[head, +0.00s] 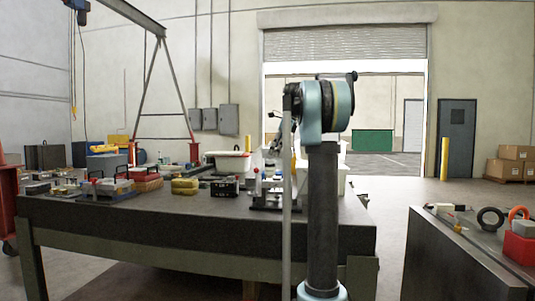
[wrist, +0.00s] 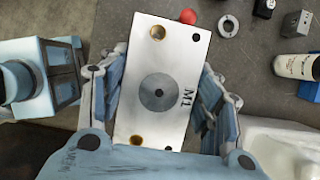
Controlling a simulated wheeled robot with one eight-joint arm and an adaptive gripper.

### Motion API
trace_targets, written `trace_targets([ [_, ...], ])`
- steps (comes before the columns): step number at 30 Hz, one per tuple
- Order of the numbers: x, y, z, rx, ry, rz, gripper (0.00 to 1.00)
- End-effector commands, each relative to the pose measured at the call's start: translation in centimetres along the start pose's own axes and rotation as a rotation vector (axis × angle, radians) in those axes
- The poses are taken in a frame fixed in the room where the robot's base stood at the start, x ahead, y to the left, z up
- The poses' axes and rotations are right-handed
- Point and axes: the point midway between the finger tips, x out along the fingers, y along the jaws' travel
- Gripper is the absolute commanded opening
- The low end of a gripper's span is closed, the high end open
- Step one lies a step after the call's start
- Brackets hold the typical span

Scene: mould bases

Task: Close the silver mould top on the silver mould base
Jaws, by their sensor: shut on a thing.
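The silver mould top (wrist: 160,68) is a flat rectangular plate marked M1, with a dark round recess in its middle and brass-coloured bushes towards two ends. It lies between the two fingers of my gripper (wrist: 163,62), which is shut on its long sides. Below it in the wrist view is the grey tabletop; whether it touches anything cannot be told. The silver mould base is not clearly visible in the wrist view. In the head view, a dark, low fixture with a metallic part (head: 266,200) stands near the table's right end, partly behind my arm; I cannot tell whether it is the base.
In the wrist view, a red round thing (wrist: 188,16), a metal ring (wrist: 229,27), a white bottle (wrist: 295,66) and a white container (wrist: 285,148) lie around the plate. In the head view, the table (head: 200,220) carries several tools and boxes; its front strip is clear.

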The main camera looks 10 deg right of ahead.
Motion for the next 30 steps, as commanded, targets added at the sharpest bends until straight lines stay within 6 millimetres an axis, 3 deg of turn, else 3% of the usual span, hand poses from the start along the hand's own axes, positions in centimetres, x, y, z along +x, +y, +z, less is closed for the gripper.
trace_targets([
  [17, -0.1, -0.2, -0.5, 0.006, 0.000, -0.002, 0.03],
  [30, 2.3, -0.2, -1.5, 0.007, 0.000, -0.003, 0.03],
])
